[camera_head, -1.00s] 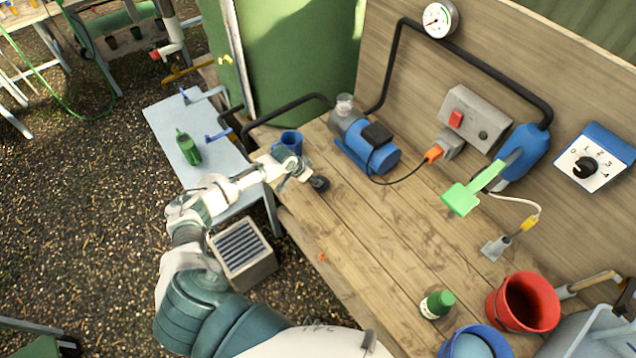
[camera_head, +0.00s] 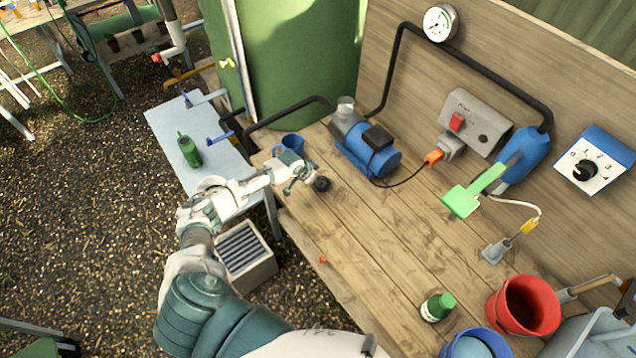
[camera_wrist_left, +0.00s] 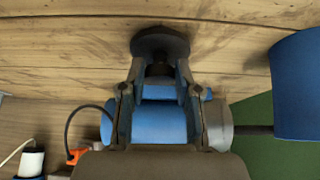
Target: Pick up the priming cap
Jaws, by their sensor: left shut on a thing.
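The priming cap is a dark, round piece with a narrower stem (camera_head: 322,184), at the left part of the wooden bench, just in front of the blue pump. My left gripper (camera_head: 309,179) reaches it from the left and is shut on it. In the left wrist view the cap (camera_wrist_left: 160,42) shows its wide disc beyond the fingertips, with the stem between the two fingers (camera_wrist_left: 159,75). I cannot tell whether the cap still touches the bench. My right gripper is not in view.
A green-capped bottle (camera_head: 438,306) and a red bucket (camera_head: 524,304) stand at the front right. The bench middle is clear.

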